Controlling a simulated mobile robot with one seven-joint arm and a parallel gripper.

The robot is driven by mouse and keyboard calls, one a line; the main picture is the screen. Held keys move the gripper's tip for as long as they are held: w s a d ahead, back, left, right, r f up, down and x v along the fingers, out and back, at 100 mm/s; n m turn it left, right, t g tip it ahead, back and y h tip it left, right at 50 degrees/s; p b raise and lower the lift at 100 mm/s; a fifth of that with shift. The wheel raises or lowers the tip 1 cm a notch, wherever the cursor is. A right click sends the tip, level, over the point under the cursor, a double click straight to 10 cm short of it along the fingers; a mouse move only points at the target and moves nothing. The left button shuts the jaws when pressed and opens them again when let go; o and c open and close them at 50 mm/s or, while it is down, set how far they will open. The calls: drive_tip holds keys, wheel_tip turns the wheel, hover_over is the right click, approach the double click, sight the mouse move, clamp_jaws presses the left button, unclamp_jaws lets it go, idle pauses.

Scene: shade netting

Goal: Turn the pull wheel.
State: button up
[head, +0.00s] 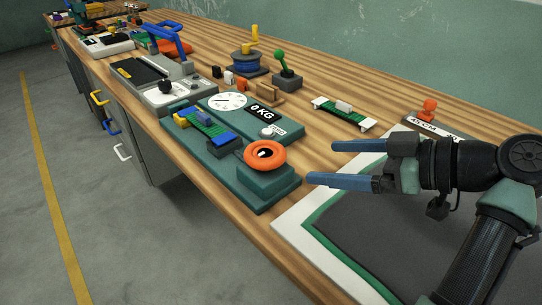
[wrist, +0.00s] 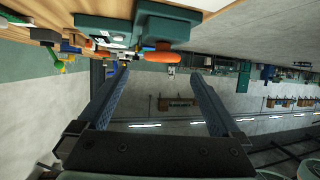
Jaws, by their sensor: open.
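The pull wheel appears to be the orange ring (head: 265,154) on the right end of a dark green device (head: 271,186) near the bench's front edge. The wheel also shows in the wrist view (wrist: 162,57), seen edge-on below the device's green body (wrist: 165,20). My gripper (head: 322,163) is open and empty, with its two blue fingers pointing left toward the wheel. In the head view a gap shows between the fingertips and the wheel. In the wrist view the wheel lies beyond the fingertips (wrist: 152,70).
A dark mat with a green and white border (head: 318,216) lies under my arm. A green-and-white strip with a clamp (head: 343,113) and an orange-topped block (head: 428,115) lie behind. A grey machine with a blue handle (head: 165,88) stands farther left. The floor (head: 100,200) in front is open.

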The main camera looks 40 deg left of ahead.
sight(283, 159)
drive_tip(key=shift+g, duration=0.3)
drive_tip(key=b+x, duration=0.1)
drive_tip(key=x, duration=1.2)
drive_tip(key=shift+r, duration=0.1)
drive_tip(key=shift+d, duration=0.1)
drive_tip(key=c, duration=0.9)
